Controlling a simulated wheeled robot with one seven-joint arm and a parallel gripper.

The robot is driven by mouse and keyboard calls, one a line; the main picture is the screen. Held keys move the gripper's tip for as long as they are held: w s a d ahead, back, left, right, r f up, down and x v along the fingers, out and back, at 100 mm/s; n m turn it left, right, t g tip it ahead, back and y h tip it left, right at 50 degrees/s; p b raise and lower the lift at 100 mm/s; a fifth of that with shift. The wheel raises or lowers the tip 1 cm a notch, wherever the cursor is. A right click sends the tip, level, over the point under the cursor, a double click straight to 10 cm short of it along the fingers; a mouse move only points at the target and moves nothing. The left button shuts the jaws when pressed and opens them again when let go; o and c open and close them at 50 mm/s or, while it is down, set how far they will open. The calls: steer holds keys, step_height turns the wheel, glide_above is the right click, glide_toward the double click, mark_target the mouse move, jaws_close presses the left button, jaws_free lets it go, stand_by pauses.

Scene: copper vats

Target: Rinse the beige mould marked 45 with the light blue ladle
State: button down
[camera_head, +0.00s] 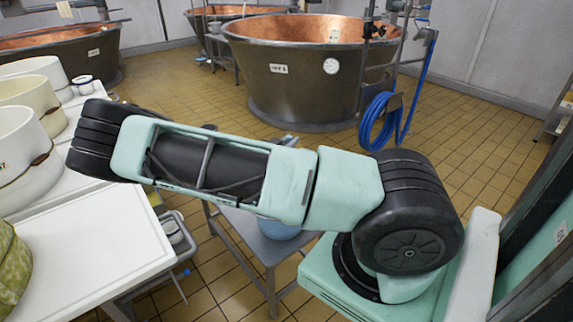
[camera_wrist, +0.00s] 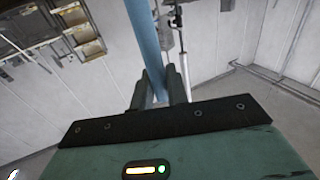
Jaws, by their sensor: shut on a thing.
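My gripper (camera_wrist: 160,86) shows in the wrist view, its two dark fingers shut on a light blue bar, which looks like the handle of the light blue ladle (camera_wrist: 148,42). The handle runs up out of the top of that view; its bowl is not seen there. In the head view my arm hides the gripper and the ladle. A beige mould (camera_head: 28,93) stands on the white table at the left, between paler round moulds. I cannot read a 45 on it.
A white mould (camera_head: 18,160) and the white table (camera_head: 95,255) fill the left. A light blue container (camera_head: 278,230) stands on a grey stool (camera_head: 240,224), partly behind my arm. A copper vat (camera_head: 290,85) with a blue hose (camera_head: 378,122) stands behind. Tiled floor lies between.

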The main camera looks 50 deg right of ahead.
steer(key=shift+f, duration=0.2)
steer(key=shift+f+b, duration=0.35)
steer(key=shift+b, duration=0.15)
steer(key=shift+f, duration=0.1)
stand_by(0.5)
step_height(320, 180, up, 22)
steer(key=p, duration=1.5)
steer(key=shift+f, duration=0.1)
stand_by(0.3)
